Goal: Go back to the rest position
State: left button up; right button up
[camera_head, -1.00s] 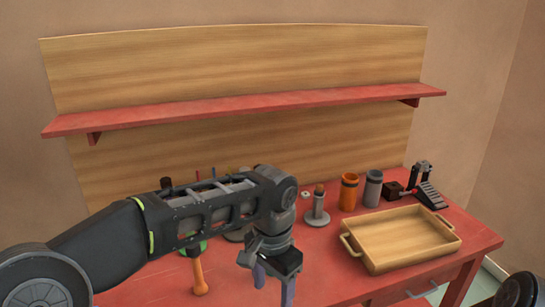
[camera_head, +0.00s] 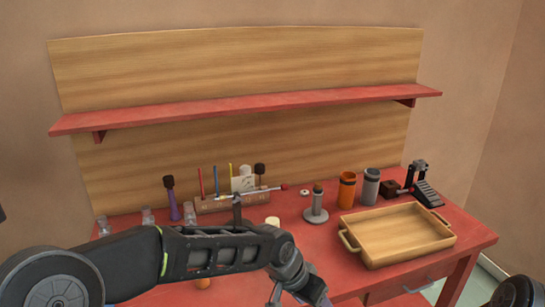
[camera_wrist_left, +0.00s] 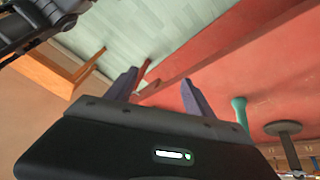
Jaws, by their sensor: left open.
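My left arm comes in from the left in the head view and lies low across the front of the red table (camera_head: 330,262). Its wrist is near the bottom edge of that view, and the fingers are cut off or hidden there. In the left wrist view my left gripper (camera_wrist_left: 158,86) has its two purple fingers apart with nothing between them. The table's edge and pale floor (camera_wrist_left: 150,40) lie beyond the fingers. My right gripper is not in view; only a dark part of my right arm shows at the lower right of the head view.
A wooden tray (camera_head: 398,237) stands at the table's right. Behind it are an orange cup (camera_head: 347,190), a grey cup (camera_head: 371,187) and a pedal (camera_head: 424,186). A grey stand (camera_head: 316,207) is left of these. A rack (camera_head: 218,203) holds several sticks. A red shelf (camera_head: 250,105) runs above.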

pick_arm(q)
jog(key=s+a+f+n+h, duration=0.1)
jog(key=s+a+f+n, duration=0.15)
jog(key=f, duration=0.65)
jog(key=s+a+f+n, duration=0.2)
jog(key=s+f, duration=0.1)
jog(key=f, duration=0.6)
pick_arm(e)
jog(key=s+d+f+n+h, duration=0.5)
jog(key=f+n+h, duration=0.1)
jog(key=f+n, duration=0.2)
pick_arm(q)
jog(key=s+a+f+n+g+y, duration=0.1)
jog(key=s+a+f+n, duration=0.1)
jog(key=s+a+f, duration=0.4)
jog(key=s+a+f+n, duration=0.3)
jog(key=s+a+f, duration=0.3)
jog(key=s, duration=0.5)
jog(key=shift+s+a+f+g+y, duration=0.3)
jog(key=shift+f+g+y, duration=0.1)
jog(key=shift+f, duration=0.3)
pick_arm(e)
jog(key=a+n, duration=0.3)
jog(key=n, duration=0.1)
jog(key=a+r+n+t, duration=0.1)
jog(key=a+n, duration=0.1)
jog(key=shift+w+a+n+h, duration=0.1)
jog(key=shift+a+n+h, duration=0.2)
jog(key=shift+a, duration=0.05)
